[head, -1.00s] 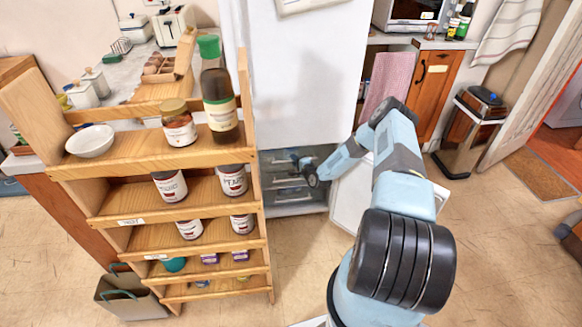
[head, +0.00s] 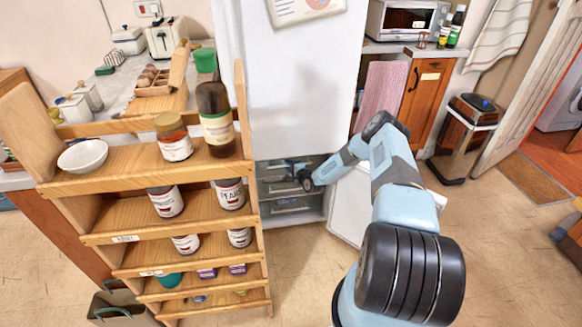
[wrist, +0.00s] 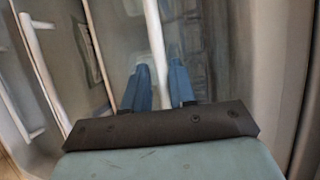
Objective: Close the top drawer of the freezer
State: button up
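The freezer compartment (head: 265,216) is the open lower part of the white fridge-freezer, with its white door (head: 350,207) swung out to the right. Clear drawers with pale handles are stacked in it. The top drawer (head: 267,172) is partly hidden by my gripper (head: 293,166), which is at its front. In the wrist view my gripper (wrist: 158,72) has its two blue fingers on either side of a white handle bar (wrist: 153,28). Whether they clamp the bar is unclear. Other handle bars (wrist: 36,62) show to the left.
A wooden shelf rack (head: 160,155) with jars, a bottle and a bowl stands close on the left of the freezer. A counter with a toaster oven (head: 410,20) and a bin (head: 463,135) are at the right. Floor in front is mostly clear.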

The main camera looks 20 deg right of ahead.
jog(key=shift+w+r, duration=0.1)
jog(key=shift+r, duration=0.05)
jog(key=v, duration=1.4)
jog(key=shift+d, duration=0.1)
dwell(0.4)
